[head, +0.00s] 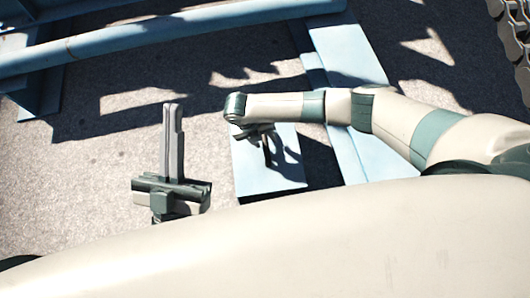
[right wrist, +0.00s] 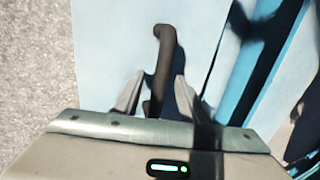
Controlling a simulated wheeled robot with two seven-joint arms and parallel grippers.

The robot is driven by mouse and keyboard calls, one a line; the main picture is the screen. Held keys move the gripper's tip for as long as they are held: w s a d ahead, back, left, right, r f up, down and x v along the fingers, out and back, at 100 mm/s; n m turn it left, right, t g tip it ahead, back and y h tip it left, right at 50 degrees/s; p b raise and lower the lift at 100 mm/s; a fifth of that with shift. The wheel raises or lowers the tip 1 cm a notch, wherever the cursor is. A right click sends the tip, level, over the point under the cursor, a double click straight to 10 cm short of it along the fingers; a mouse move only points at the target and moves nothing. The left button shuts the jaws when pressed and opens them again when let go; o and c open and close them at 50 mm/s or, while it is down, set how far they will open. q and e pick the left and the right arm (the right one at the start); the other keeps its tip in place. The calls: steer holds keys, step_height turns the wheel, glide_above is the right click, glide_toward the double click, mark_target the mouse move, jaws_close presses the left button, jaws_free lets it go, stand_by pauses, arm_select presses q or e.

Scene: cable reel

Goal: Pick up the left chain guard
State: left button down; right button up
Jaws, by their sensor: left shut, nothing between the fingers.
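A dark bar with a bent end (right wrist: 163,62) stands out against a pale blue panel (head: 263,178). I cannot tell whether the bar, the panel or both are the left chain guard. My right gripper (right wrist: 160,75) is open, with one finger on each side of the bar and gaps showing between. In the head view, my right gripper (head: 263,129) is over the panel and the bar (head: 267,151) shows below it. My left gripper (head: 173,104) is shut and empty, fingers together, left of the panel over the ground.
A long blue tube (head: 170,38) and blue frame parts cross the top left. A blue beam (head: 345,100) runs beside the panel, under my right arm. Chain-like links (head: 515,40) show at the top right. Grey ground is open at left, with hard shadows.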

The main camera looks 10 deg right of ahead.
steer(key=shift+d+f, duration=0.1)
steer(key=shift+f, duration=0.3)
jaws_close()
steer(key=shift+r, duration=0.1)
stand_by(1.4)
